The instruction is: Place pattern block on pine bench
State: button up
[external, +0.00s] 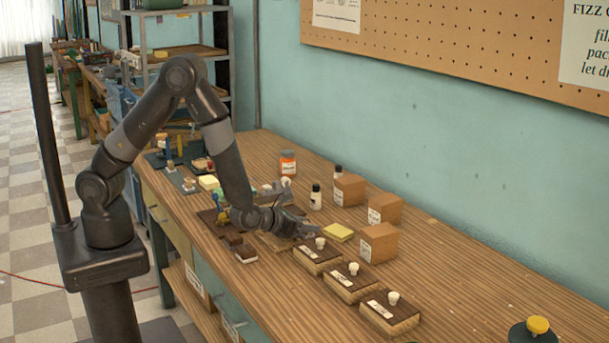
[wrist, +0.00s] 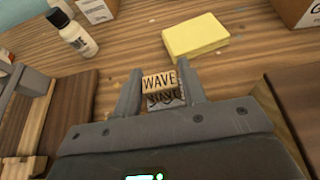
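The pattern block (wrist: 158,82), a small pale wooden block lettered WAVE with a darker lettered face below, sits between my fingertips in the wrist view. My gripper (wrist: 161,88) appears shut on it, with one finger along each side. In the external view my gripper (external: 306,227) is low over the pine bench (external: 465,262), a long wood-grained worktop along the blue wall. The block cannot be made out there, and its height above the worktop is hard to tell.
A yellow block (external: 339,232) lies just beyond my gripper. Cardboard boxes (external: 379,242) stand behind it. Several dark-topped blocks with white knobs (external: 352,283) line the front. A small white bottle (external: 316,197) stands farther left. The right worktop is mostly clear.

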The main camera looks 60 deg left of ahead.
jog(key=c, duration=0.6)
jog(key=shift+c, duration=0.3)
jog(key=shift+r, duration=0.15)
